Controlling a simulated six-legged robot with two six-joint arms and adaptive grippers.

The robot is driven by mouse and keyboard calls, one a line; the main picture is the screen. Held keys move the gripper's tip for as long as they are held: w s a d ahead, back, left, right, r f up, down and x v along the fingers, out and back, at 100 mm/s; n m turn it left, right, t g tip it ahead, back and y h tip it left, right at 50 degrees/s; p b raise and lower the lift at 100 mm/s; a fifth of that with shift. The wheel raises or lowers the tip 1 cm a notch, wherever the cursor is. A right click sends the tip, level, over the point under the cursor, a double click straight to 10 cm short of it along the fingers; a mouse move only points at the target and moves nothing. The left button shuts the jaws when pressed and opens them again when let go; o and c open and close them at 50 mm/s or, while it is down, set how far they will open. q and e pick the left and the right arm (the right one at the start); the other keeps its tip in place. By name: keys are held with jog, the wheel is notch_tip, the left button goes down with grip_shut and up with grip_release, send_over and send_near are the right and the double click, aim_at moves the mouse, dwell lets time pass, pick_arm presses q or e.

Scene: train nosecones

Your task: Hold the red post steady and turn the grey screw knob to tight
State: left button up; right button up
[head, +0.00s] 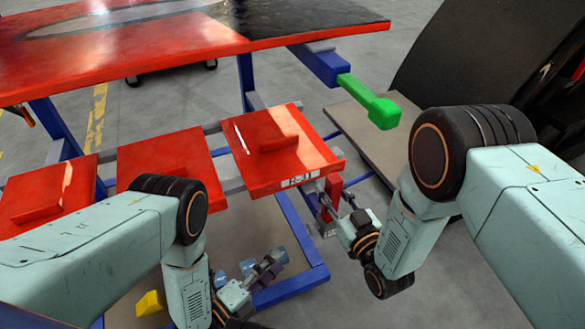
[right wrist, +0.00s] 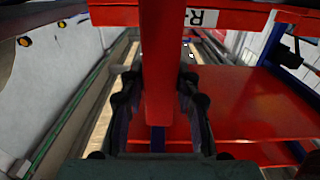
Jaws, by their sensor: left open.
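The red post (head: 333,188) stands below the front edge of the right red panel, beside my right gripper (head: 328,208). In the right wrist view the red post (right wrist: 158,75) runs upright between the two dark fingers of my right gripper (right wrist: 158,95). One finger is on each side of it, very close; whether they touch it I cannot tell. My left gripper (head: 268,264) is open and empty, low in front of the blue frame and left of the post. I cannot make out the grey screw knob clearly in either view.
Several red panels, such as the right one (head: 270,150), sit on a grey rail above a blue frame (head: 300,286). A green handle (head: 372,102) juts out behind. A large red panel (head: 120,50) spans the back. A yellow block (head: 150,303) lies low at left.

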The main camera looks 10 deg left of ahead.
jog(key=o, duration=0.4)
jog(key=shift+c, duration=0.2)
